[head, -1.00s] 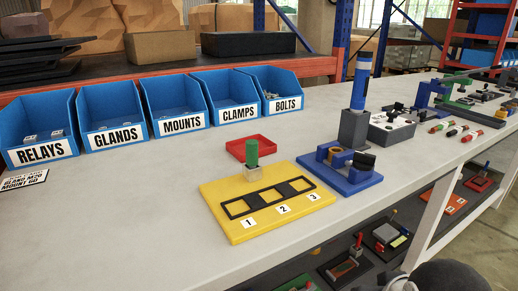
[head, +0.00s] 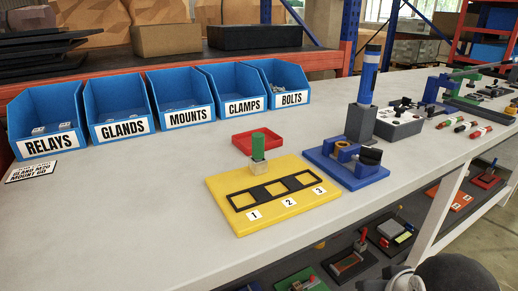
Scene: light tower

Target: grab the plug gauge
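A green cylinder (head: 258,146) stands upright on a pale square block (head: 258,167) at the back edge of a yellow board (head: 225,206) with three numbered black-framed squares. A tall blue cylinder (head: 368,80) stands upright in a dark grey block (head: 360,122). Several small red-, black- and green-ended rods, one of them a red-ended rod (head: 480,132), lie on the bench at the right. Which of these is the plug gauge I cannot tell for sure. My gripper is not in view; dark and grey parts of my own body show at the bottom right.
Blue labelled bins, among them the GLANDS bin (head: 122,134), line the bench's back. A red tray (head: 243,142) lies behind the yellow board, a blue fixture (head: 348,178) to its right. A grey button box (head: 399,127) stands beyond. The bench's left front is clear. A lower shelf holds more kits.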

